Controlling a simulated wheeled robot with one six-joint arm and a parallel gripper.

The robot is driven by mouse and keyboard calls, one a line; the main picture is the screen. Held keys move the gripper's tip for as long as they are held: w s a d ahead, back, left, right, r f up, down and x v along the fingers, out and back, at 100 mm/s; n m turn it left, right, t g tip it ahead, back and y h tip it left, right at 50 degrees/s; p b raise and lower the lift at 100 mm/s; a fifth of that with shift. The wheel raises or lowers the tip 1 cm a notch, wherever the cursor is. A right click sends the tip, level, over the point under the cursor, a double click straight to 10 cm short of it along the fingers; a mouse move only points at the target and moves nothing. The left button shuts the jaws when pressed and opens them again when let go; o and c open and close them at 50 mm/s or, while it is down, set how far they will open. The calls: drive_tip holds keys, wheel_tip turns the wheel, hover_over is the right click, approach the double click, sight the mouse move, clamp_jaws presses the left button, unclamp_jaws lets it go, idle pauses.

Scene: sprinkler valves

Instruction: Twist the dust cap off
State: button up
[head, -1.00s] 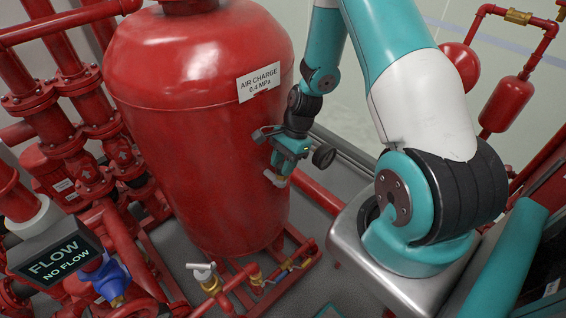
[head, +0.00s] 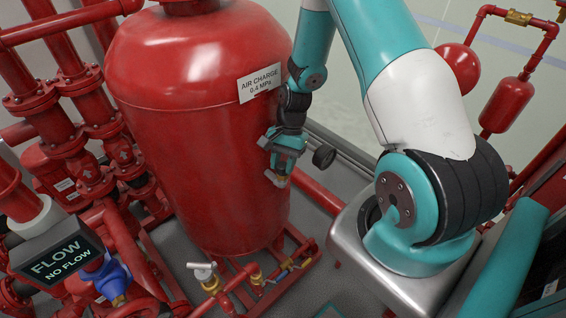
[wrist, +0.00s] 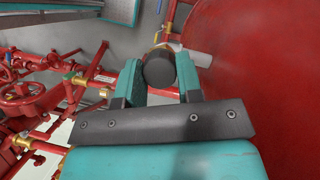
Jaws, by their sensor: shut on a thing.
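The dust cap (wrist: 158,68) is the dark round piece between the two fingers in the wrist view, and both fingers lie against its sides. My gripper (wrist: 160,80) is shut on it. In the head view, my gripper (head: 281,170) is at the right side of the red tank, below the air charge label (head: 259,83). The cap is hidden there by the fingers. A small brass and pale fitting (head: 278,180) shows just below the gripper. In the wrist view, a pale white part (wrist: 200,58) lies beside the cap, toward the tank.
The red tank (head: 190,120) stands close on the left of my gripper. A flow sign (head: 65,262) is at lower left.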

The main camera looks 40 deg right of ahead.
sight(280, 169)
drive_tip(key=o, duration=1.1)
drive_tip(key=shift+r+p, duration=1.7)
drive_tip(key=shift+r, duration=0.4)
drive_tip(key=shift+f, duration=0.1)
drive_tip(key=shift+m, duration=0.3)
